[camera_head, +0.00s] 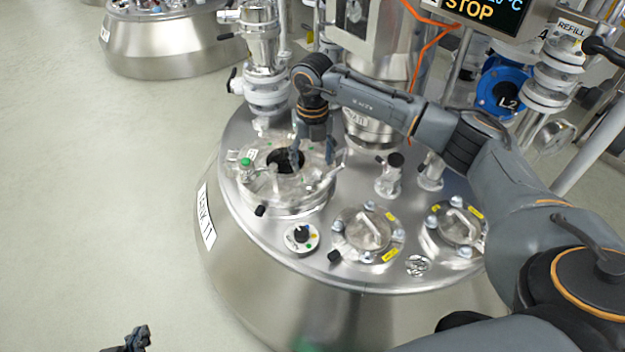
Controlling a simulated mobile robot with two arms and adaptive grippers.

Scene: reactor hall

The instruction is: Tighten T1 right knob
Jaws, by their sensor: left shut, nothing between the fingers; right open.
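Tank T1 (225,262) is a large steel vessel with its label on the left side. On its top is a round port (292,196) with a dark opening, and small fittings around its rim. A green knob (246,162) sits on the left of this port and a black knob (260,211) at its front left. The right knob is not clearly visible; the area by my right gripper is partly covered. My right gripper (313,162) is open, pointing down over the far right part of the port. I cannot tell whether it touches anything. My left gripper (138,338) is shut and empty at the bottom left, away from the tank.
A black dial (301,235) and two clamped round covers (368,231) (457,223) are on the tank's front. A valve column (266,75) rises behind the port. A blue valve (500,88) and pipes stand at the right. The floor at left is clear.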

